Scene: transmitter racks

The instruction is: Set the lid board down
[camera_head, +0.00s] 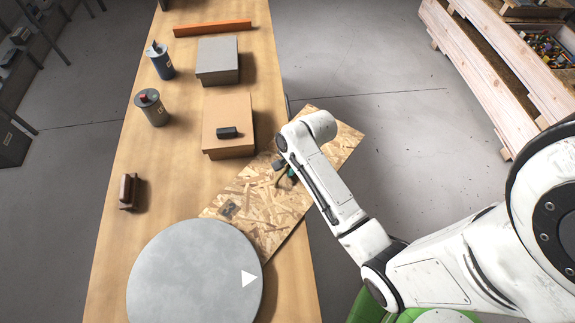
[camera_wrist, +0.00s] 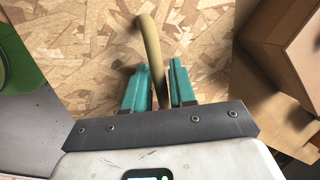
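The lid board (camera_head: 255,205) is a rectangular flake-textured panel, also filling much of the wrist view (camera_wrist: 90,50). It lies slantwise across the table's right edge, its far right end out over the floor. A tan curved handle (camera_wrist: 150,45) rises from it. My gripper (camera_head: 287,178) is over the board's middle; in the wrist view its teal fingers (camera_wrist: 161,88) close on the handle from both sides. Whether the board touches the table cannot be told. A dark mark (camera_head: 228,208) shows near its lower left end. In the head view my arm hides part of it.
A round grey disc (camera_head: 190,275) adjoins the board's near end on the wooden table (camera_head: 150,205). A cardboard box (camera_head: 229,112) with a black block (camera_head: 227,132) is close behind it.

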